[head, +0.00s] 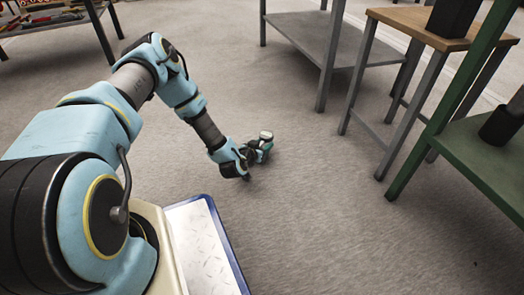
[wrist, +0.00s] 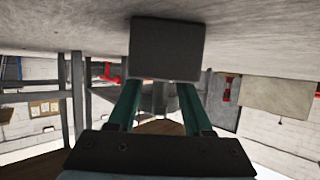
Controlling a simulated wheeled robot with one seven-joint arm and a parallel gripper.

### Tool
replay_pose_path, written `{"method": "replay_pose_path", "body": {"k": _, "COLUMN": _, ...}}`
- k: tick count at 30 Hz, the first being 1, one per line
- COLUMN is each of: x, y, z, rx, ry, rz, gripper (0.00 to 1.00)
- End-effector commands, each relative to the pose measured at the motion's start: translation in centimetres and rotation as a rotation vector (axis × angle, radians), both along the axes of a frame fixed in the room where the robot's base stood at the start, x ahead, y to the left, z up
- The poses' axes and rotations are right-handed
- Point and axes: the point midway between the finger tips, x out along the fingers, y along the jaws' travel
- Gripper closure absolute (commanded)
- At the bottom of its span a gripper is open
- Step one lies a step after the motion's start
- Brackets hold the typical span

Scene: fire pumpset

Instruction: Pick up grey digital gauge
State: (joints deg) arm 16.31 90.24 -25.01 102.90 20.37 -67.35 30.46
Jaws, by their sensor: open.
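A dark grey box-shaped thing (wrist: 167,48), which looks like the grey digital gauge, fills the upper middle of the wrist view. The floor shows around it there. My gripper (wrist: 159,92) has two green fingers reaching toward it, one on each side of its near end. The fingers are apart, and I cannot tell whether they touch it. In the head view my gripper (head: 258,152) is low over the carpet, right of my arm's end. A small light-topped thing (head: 266,135) shows at its tips, probably the same gauge. Its display face is not readable.
A green bench (head: 470,150) and a wood-topped table (head: 430,22) stand at the right. A grey low table (head: 330,45) is behind them. A shelf with red tools (head: 50,15) is at the top left. The carpet around the gripper is clear.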

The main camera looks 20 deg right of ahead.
Motion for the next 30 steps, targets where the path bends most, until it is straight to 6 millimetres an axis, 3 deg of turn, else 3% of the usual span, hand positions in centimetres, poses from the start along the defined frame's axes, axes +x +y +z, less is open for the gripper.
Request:
{"method": "replay_pose_path", "body": {"k": 4, "x": 0.01, "y": 0.00, "z": 0.04, "rx": 0.000, "ry": 0.000, "rz": 0.000, "gripper": 0.52}}
{"method": "replay_pose_path", "body": {"k": 17, "x": 0.03, "y": 0.00, "z": 0.05, "rx": 0.000, "ry": 0.000, "rz": 0.000, "gripper": 1.00}}
{"method": "replay_pose_path", "body": {"k": 30, "x": 0.02, "y": 0.00, "z": 0.05, "rx": 0.000, "ry": 0.000, "rz": 0.000, "gripper": 1.00}}
